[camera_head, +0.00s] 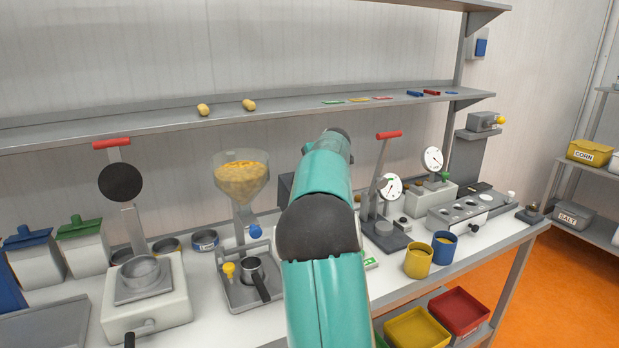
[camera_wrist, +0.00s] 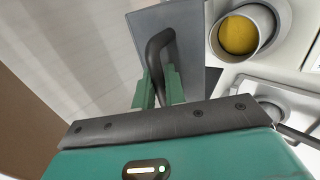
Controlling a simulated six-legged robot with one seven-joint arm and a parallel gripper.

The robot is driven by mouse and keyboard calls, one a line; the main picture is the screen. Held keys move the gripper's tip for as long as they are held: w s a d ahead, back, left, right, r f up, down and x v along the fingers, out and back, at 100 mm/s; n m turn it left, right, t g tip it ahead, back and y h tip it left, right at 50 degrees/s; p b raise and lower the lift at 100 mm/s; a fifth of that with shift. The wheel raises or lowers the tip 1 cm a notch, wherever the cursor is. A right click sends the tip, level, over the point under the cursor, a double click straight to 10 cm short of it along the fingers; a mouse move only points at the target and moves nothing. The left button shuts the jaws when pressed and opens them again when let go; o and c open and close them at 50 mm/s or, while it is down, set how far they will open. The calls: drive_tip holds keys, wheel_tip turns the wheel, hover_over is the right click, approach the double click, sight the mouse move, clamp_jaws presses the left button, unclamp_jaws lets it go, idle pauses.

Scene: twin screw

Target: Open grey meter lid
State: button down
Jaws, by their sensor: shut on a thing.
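In the wrist view my gripper (camera_wrist: 158,88) has its two green fingers closed around a dark curved handle (camera_wrist: 158,48). The handle is fixed to a flat grey lid panel (camera_wrist: 188,25), which is tilted in this view. In the head view my teal arm covers the gripper and most of the spot where it works. A dark grey panel edge (camera_head: 286,188) shows just left of the arm; I cannot tell for certain that it is the same lid. A round grey opening with a yellow inside (camera_wrist: 239,36) is to the right of the lid.
A hopper of yellow grains (camera_head: 241,180) and a press with a red handle (camera_head: 112,143) stand left of my arm. Dial gauges (camera_head: 433,160), a yellow cup (camera_head: 418,260) and a blue cup (camera_head: 444,247) stand to the right. A shelf (camera_head: 290,106) runs above.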

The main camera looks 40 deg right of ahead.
drive_tip(key=shift+w, duration=0.3)
drive_tip(key=c, duration=1.8)
unclamp_jaws()
drive_tip(key=shift+s+r, duration=0.1)
drive_tip(key=shift+r, duration=0.05)
drive_tip(key=v, duration=1.3)
drive_tip(key=shift+s+r, duration=0.1)
drive_tip(key=shift+r, duration=0.25)
